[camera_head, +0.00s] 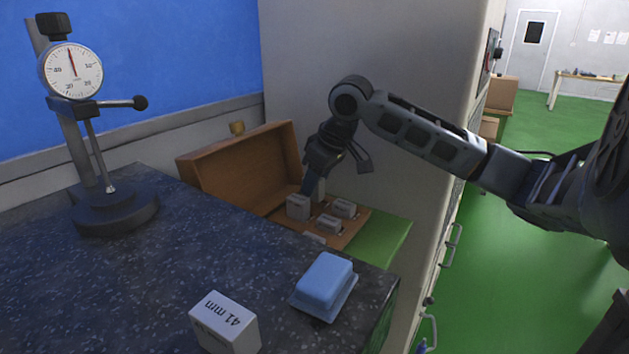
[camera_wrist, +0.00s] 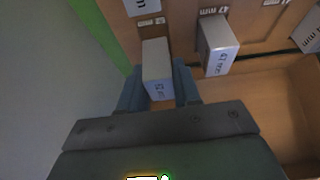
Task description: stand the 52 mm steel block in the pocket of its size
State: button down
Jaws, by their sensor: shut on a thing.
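My gripper (camera_head: 318,183) is over the back of an open wooden case (camera_head: 235,170), its fingers pointing down. In the wrist view my gripper (camera_wrist: 158,90) is shut on a grey steel block (camera_wrist: 157,58), which sits upright between the two fingers. Its label seems to read 52 mm. A small part of this held block (camera_head: 320,190) shows in the head view. The held block is over the case's row beside the green strip. I cannot tell whether its lower end is inside a pocket or above it.
A block labelled 47 mm (camera_wrist: 218,45) stands beside the held one. Other blocks (camera_head: 344,208) stand in the case. On the dark granite table are a 41 mm block (camera_head: 225,322), a blue box (camera_head: 325,280) and a dial gauge stand (camera_head: 115,212). A grey cabinet (camera_head: 390,50) stands behind.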

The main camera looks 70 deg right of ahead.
jog(key=shift+s, duration=0.15)
jog(key=shift+f+b, duration=0.35)
jog(key=shift+f, duration=0.3)
dwell(0.5)
jog(key=c, duration=0.7)
grip_release()
jog(key=shift+v, duration=3.9)
